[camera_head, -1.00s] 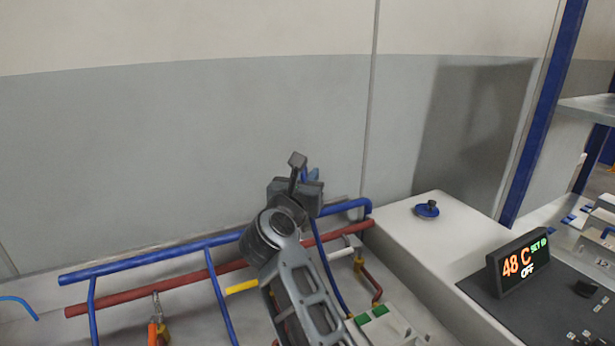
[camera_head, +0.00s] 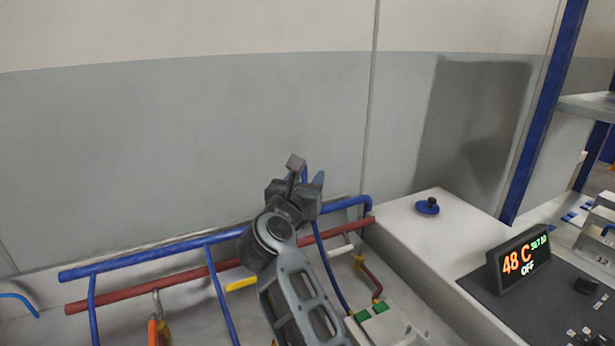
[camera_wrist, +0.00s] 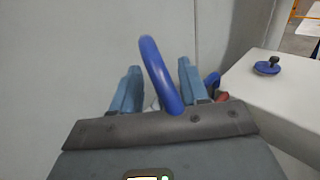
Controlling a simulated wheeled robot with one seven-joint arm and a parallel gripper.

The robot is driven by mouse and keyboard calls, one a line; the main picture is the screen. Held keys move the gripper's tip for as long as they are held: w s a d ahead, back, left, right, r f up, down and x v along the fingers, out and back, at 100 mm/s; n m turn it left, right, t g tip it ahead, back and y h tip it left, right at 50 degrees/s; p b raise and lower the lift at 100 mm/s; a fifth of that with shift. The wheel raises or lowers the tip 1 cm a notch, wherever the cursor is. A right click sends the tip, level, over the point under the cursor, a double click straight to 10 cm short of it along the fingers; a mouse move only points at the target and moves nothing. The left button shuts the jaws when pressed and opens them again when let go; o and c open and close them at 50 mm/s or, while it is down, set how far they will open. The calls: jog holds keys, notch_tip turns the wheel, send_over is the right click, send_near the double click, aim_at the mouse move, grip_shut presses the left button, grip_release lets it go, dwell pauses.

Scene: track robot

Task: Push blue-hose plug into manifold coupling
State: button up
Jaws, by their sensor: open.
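My gripper (camera_head: 308,182) is raised above the pipe rack, near the right end of the blue pipe in the head view. In the wrist view its two blue-grey fingers (camera_wrist: 158,88) stand apart. A curved blue hose (camera_wrist: 158,75) arches up between the fingers in that view; I cannot tell whether it touches either one. A thin blue hose (camera_head: 329,264) runs down beside my arm in the head view. The plug cannot be made out. I cannot tell which fitting is the manifold coupling, and my arm hides part of the rack.
A blue pipe (camera_head: 150,262) and a red pipe (camera_head: 140,292) run along the wall. A white cabinet (camera_head: 405,235) at right carries a blue round fitting (camera_head: 427,207). The wall above is clear.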

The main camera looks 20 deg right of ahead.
jog(key=p+v, duration=0.1)
jog(key=v, duration=0.6)
dwell(0.3)
